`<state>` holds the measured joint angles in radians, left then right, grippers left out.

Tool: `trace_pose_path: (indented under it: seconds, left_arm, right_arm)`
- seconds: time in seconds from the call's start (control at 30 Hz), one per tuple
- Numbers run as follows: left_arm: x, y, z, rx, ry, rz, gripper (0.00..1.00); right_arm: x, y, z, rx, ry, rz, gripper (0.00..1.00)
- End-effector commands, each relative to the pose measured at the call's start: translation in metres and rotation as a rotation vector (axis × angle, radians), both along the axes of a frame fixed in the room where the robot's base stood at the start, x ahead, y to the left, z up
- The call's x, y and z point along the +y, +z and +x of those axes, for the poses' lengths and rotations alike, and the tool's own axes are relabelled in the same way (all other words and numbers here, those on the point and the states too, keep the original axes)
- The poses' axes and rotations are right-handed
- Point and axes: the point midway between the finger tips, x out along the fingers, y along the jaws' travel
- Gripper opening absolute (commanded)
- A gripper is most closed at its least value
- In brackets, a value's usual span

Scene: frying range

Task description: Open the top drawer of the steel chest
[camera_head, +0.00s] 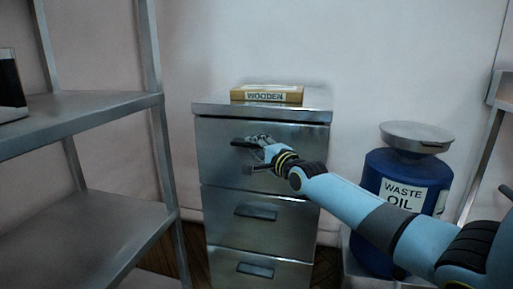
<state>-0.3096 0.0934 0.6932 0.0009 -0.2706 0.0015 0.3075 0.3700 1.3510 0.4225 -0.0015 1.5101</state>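The steel chest (218,108) stands against the wall in the middle of the view, with three drawers stacked one above another. Its top drawer (222,165) looks flush with the front. My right gripper (251,153) is at the dark handle (240,143) of the top drawer, reaching in from the right. The fingers overlap the handle's right part. I cannot tell whether they are closed around it. The middle drawer (225,225) and bottom drawer (225,265) look shut. My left gripper is not in view.
A box labelled WOODEN (267,88) lies on the chest. A metal shelf rack (90,105) stands at left. A blue waste oil drum (382,180) with a grey lid (417,132) stands at right, partly behind my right arm. Another rack's edge (487,150) shows at far right.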

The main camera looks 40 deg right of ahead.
Motion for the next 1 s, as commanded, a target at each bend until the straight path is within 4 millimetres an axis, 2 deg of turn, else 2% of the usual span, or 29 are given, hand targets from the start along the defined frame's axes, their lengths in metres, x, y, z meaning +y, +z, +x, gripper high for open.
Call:
trace_pose_path:
  seconds: [0.03,0.1,0.63,0.77,0.87,1.0]
  left_arm:
    - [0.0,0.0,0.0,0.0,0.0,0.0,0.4]
    - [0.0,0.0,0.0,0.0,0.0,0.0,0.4]
    - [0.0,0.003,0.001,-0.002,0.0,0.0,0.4]
    - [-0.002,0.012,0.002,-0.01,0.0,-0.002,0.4]
    - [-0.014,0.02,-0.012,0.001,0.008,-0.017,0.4]
    - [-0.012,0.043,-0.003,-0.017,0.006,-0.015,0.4]
  right_arm:
    - [0.0,0.0,0.0,0.0,0.0,0.0,0.09]
    - [0.0,0.0,0.0,0.0,0.0,0.0,0.0]
    - [0.003,0.0,-0.002,0.001,0.001,0.001,0.0]
    - [0.01,0.003,-0.008,0.001,0.001,0.003,0.0]
    - [0.02,0.004,-0.017,0.002,0.001,0.004,0.0]
    - [0.04,0.006,-0.034,0.003,0.001,0.003,0.0]
